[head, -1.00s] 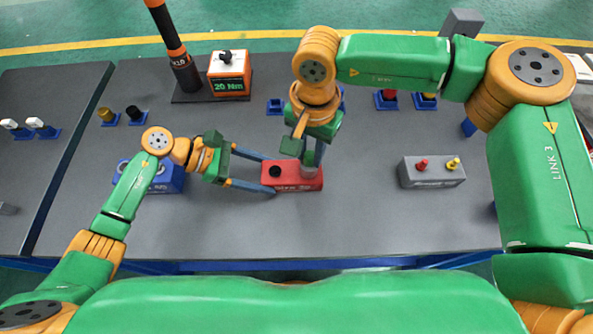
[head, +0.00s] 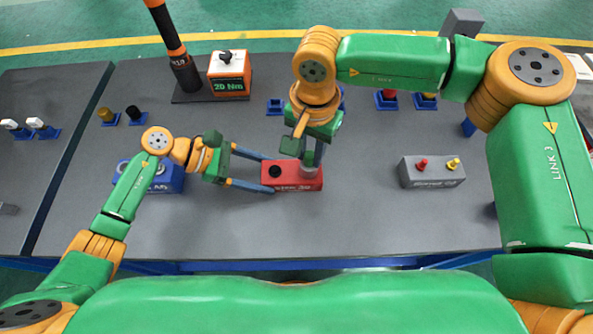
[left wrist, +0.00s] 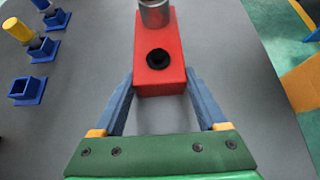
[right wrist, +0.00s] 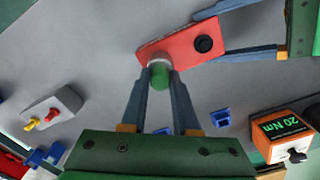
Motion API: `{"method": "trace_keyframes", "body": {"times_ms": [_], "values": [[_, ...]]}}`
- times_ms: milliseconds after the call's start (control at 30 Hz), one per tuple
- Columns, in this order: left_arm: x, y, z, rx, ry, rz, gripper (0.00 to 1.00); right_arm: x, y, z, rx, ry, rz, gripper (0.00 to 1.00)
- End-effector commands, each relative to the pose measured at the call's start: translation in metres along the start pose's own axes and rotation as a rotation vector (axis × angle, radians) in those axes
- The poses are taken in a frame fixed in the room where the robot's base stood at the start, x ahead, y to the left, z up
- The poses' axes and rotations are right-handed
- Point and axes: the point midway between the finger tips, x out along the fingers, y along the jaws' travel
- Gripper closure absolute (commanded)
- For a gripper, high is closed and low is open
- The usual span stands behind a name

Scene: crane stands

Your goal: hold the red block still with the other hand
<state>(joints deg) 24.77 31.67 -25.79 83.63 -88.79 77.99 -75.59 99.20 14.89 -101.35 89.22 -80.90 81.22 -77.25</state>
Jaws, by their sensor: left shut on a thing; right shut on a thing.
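The red block (head: 291,183) lies on the dark table in front of me, with a black round socket or knob on its top left. My left gripper (head: 270,174) is shut on the block's left end, one finger on each long side, as the left wrist view shows (left wrist: 158,82). My right gripper (head: 311,160) comes from above and is shut on a green cylinder (right wrist: 161,78) with a silver collar (right wrist: 158,61). The collar sits at the block's other end. Whether it is seated in the block or only resting on it is hidden.
A blue block (head: 168,180) stands left, beneath my left forearm. A grey block (head: 432,172) with red and yellow pegs stands right. An orange 20 Nm box (head: 229,75) and a dark upright tool (head: 184,70) stand at the back. Small blue holders line the back. The front table is clear.

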Motion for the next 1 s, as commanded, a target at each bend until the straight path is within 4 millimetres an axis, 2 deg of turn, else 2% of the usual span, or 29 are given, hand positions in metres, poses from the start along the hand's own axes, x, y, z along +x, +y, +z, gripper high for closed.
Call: {"method": "trace_keyframes", "body": {"times_ms": [467,1000], "values": [[-0.001,0.001,0.000,-0.001,0.001,0.004,1.00,-0.003,0.000,0.000,0.000,-0.001,0.002,1.00],[0.000,0.000,0.000,0.000,0.000,0.000,1.00,-0.040,0.000,-0.001,0.001,0.001,0.000,1.00]]}}
